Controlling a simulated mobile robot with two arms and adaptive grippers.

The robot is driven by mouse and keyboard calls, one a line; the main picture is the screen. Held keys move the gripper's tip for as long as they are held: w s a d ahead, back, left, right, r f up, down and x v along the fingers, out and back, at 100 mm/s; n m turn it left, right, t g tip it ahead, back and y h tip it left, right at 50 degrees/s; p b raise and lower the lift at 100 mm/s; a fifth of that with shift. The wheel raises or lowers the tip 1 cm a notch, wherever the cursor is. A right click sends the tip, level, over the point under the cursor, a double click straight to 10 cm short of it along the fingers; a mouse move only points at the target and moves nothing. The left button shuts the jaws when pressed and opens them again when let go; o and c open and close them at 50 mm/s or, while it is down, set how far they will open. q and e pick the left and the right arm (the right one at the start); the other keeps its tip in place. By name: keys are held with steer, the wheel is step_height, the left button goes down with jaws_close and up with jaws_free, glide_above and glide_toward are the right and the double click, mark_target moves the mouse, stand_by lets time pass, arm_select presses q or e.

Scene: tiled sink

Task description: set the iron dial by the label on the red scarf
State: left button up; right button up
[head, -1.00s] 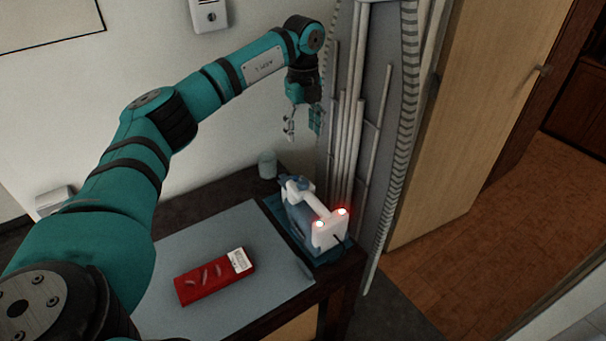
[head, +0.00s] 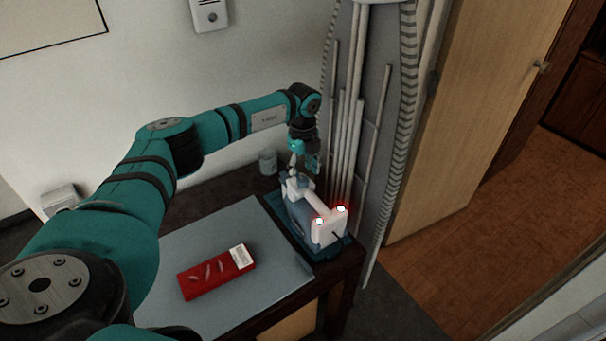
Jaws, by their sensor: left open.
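The folded red scarf (head: 206,279) lies on the grey mat, with a white label (head: 240,257) at its upper right corner. The print on the label is too small to read. My left gripper (head: 304,172) is open, pointing down just above the far end of the iron. I cannot tell whether it touches the iron. The dial cannot be made out. My right gripper is not in view.
The grey mat (head: 195,236) covers much of the dark table. A pale cup (head: 268,162) stands at the back, left of the iron. A grey column with pipes (head: 375,120) rises close behind the iron. The mat around the scarf is clear.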

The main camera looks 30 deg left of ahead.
mark_target(303, 181)
arm_select(q)
steer(key=shift+f, duration=1.35)
steer(key=c, duration=1.1)
steer(key=shift+c, duration=0.2)
steer(key=shift+m, duration=0.4)
steer(key=m+b, duration=0.1)
steer(key=m, duration=0.4)
steer(key=m+b, duration=0.1)
steer(key=m, duration=0.5)
steer(key=shift+b, duration=0.4)
steer(key=shift+r+m, duration=0.1)
steer(key=shift+m, duration=0.3)
